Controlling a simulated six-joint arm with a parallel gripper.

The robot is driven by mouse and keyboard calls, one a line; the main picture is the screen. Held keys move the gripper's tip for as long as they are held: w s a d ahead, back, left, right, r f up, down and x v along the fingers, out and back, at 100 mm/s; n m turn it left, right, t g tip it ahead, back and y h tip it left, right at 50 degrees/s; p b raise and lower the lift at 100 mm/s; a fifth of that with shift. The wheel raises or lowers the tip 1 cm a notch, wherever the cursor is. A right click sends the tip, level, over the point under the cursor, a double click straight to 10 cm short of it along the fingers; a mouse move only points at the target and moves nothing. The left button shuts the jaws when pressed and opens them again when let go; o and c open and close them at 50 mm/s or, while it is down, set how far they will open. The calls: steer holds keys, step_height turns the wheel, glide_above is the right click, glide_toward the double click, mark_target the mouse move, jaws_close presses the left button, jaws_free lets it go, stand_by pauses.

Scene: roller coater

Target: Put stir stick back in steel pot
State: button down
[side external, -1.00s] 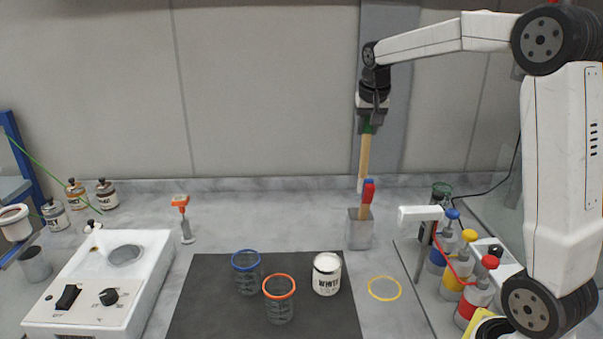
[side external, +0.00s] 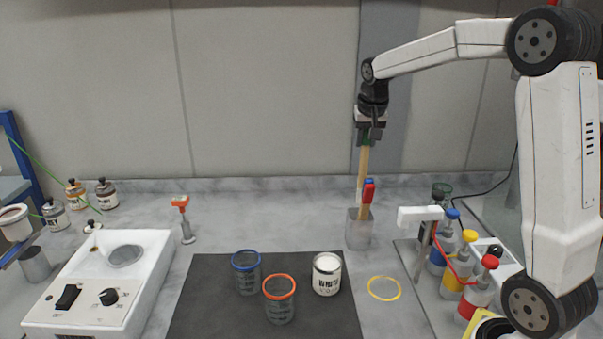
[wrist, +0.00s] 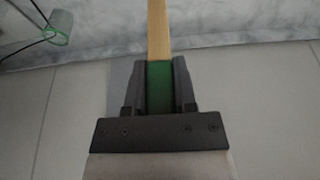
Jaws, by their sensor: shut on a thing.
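My gripper (side external: 370,137) is shut on the green-topped end of a wooden stir stick (side external: 363,165). The stick hangs nearly upright below it. In the wrist view the stick (wrist: 158,35) and its green end (wrist: 159,85) show between the fingers of my gripper (wrist: 157,80). The steel pot (side external: 359,233) stands on the counter directly below. Other sticks with red and blue ends (side external: 368,190) lean in the pot. The held stick's lower end is at or just above the pot's rim, partly behind these sticks; I cannot tell whether it is inside.
A white arm-like fixture (side external: 420,216) and pump bottles (side external: 455,280) stand right of the pot. A white can (side external: 326,274), beakers with blue (side external: 246,272) and orange (side external: 279,300) rims stand on a dark mat (side external: 208,300). A yellow ring (side external: 384,288) lies on the counter.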

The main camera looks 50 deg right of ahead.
mark_target(363, 176)
steer(key=shift+f, duration=5.2)
